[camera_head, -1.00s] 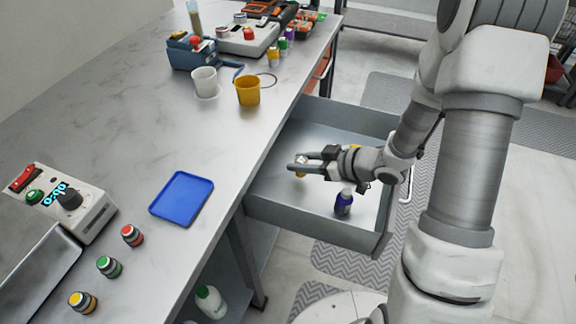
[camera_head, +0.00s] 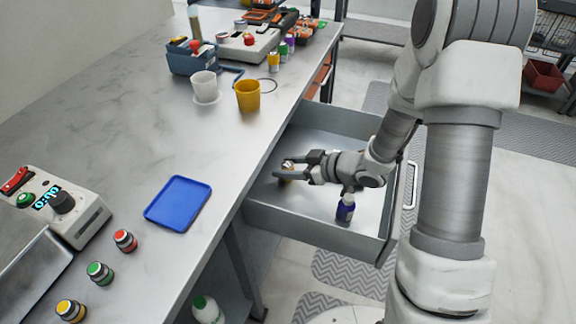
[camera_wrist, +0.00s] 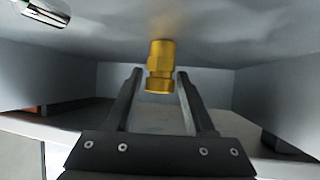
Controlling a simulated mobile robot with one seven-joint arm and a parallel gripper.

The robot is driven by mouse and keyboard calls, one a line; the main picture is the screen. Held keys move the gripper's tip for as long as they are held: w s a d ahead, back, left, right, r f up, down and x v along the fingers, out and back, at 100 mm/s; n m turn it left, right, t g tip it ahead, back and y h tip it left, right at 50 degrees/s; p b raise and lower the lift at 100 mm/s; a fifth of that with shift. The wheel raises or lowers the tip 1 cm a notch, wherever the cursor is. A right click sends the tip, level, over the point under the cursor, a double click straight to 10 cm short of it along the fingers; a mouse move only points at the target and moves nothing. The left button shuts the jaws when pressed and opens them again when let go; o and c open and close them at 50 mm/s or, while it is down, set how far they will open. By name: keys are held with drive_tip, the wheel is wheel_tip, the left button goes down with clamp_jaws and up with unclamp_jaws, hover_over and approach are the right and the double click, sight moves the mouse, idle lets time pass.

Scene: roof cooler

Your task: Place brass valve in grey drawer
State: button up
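The brass valve (camera_wrist: 160,66) is in the wrist view, just past and between the fingertips. A clear gap shows on each side of it. My gripper (camera_wrist: 159,74) is open around the valve's near end. In the head view my gripper (camera_head: 280,169) is low inside the open grey drawer (camera_head: 310,224). The valve (camera_head: 288,167) shows there only in part, between the fingers. Whether it rests on the drawer floor is hard to tell.
A dark blue bottle (camera_head: 345,209) stands in the drawer near its front, close under my wrist. The bench holds a blue tray (camera_head: 178,203), a yellow cup (camera_head: 248,95), a white cup (camera_head: 205,86) and several small jars. The drawer's far part is clear.

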drive_tip(key=shift+o, duration=0.8)
drive_tip(key=shift+r, duration=0.3)
drive_tip(key=p+v, duration=0.2)
drive_tip(key=v, duration=0.4)
drive_tip(key=shift+s+d+r+p, duration=0.1)
drive_tip(key=shift+d+p, duration=0.1)
drive_tip(key=shift+p, duration=0.15)
drive_tip(key=shift+s+d+r, duration=0.15)
drive_tip(key=shift+s+d, duration=0.15)
drive_tip(key=shift+d, duration=0.05)
